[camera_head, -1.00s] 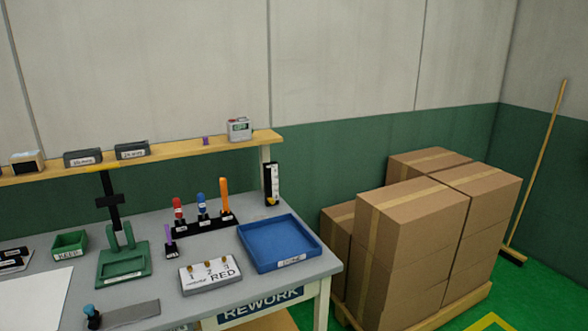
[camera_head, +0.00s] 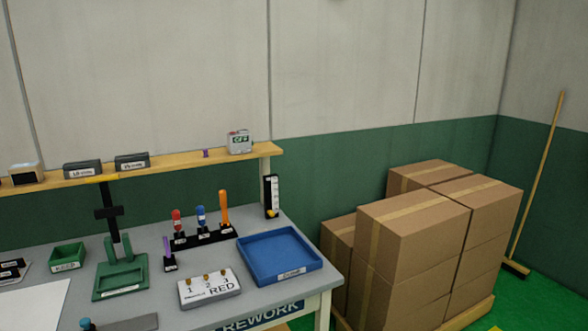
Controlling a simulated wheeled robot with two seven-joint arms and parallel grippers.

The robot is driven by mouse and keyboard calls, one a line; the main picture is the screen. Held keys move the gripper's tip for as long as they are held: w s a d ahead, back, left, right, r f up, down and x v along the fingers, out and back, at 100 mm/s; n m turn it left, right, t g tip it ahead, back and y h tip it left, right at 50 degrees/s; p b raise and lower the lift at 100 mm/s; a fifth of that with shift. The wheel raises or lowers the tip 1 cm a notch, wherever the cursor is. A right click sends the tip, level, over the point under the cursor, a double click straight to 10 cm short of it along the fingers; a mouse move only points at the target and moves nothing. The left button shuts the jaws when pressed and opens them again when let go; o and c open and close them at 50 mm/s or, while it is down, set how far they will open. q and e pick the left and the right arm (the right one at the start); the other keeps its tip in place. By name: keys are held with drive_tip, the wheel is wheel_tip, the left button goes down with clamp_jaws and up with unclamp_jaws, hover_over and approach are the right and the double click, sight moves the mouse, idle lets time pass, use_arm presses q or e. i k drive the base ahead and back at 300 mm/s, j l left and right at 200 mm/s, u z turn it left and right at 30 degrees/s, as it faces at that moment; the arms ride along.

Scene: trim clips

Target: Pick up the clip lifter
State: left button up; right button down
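A black rack (camera_head: 205,238) on the grey bench holds three upright tools: a red-handled one (camera_head: 177,221), a blue-handled one (camera_head: 200,216) and a tall orange one (camera_head: 224,207). A thin purple tool (camera_head: 167,246) stands in its own small black holder left of the rack. The labels are too small to read, so I cannot tell which of these is the clip lifter. Neither of my grippers is in view.
A green fixture (camera_head: 121,277) and green bin (camera_head: 68,257) stand left. Stacked cartons (camera_head: 412,237) are right of the bench.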

sight(223, 200)
drive_tip(key=i+l, duration=0.4)
drive_tip(key=i, duration=0.15)
drive_tip(key=i+l, duration=0.4)
drive_tip(key=i, duration=0.2)
drive_tip(key=i+l+z, duration=0.1)
drive_tip(key=i+l, duration=0.3)
drive_tip(key=i, duration=0.15)
